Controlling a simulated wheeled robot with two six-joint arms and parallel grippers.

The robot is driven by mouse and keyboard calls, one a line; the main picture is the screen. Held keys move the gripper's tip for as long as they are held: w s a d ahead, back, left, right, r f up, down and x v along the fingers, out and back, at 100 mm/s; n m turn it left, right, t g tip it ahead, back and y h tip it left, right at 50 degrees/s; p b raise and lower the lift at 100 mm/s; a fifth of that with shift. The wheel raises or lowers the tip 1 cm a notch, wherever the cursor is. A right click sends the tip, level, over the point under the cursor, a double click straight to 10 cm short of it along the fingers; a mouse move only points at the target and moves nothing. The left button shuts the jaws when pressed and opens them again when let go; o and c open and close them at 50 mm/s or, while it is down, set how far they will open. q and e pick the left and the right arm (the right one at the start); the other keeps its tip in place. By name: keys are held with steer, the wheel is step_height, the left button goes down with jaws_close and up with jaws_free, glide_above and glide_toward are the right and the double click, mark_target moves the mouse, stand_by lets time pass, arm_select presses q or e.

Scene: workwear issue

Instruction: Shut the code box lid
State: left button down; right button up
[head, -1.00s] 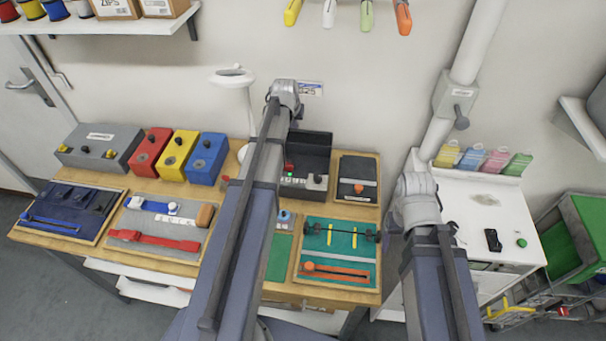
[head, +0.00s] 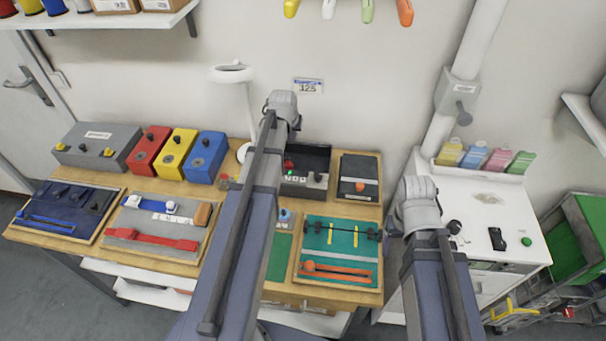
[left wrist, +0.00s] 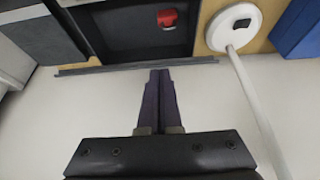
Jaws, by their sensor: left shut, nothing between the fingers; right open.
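The code box (head: 306,186) is a dark box near the back of the wooden table, with a green light, a round knob and white code tiles on its front. Its black lid (head: 312,157) is raised. In the left wrist view the lid (left wrist: 205,62) shows nearly edge-on as a thin bar, and the open box (left wrist: 125,30) holds a red object (left wrist: 167,18). My left gripper (left wrist: 160,72) is shut and empty, with its tips at the lid's edge on the wall side; contact is unclear. In the head view its fingers are hidden behind my arm. My right gripper's fingers are hidden.
A white lamp (head: 233,74) stands left of the code box, with blue (head: 205,157), yellow (head: 174,155) and red (head: 147,152) boxes further left. A black box with an orange knob (head: 360,170) is close on the right. Trays of tools fill the table's front.

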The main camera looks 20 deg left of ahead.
arm_select(q)
steer(key=shift+f, duration=0.4)
steer(key=s+f+b, duration=0.2)
steer(key=f+b, duration=0.1)
steer(key=shift+s+d, duration=0.15)
steer(key=shift+d, duration=0.2)
steer(key=shift+r, duration=0.1)
step_height(320, 180, up, 8)
steer(key=p, duration=0.8)
steer(key=shift+s, duration=0.15)
stand_by(0.7)
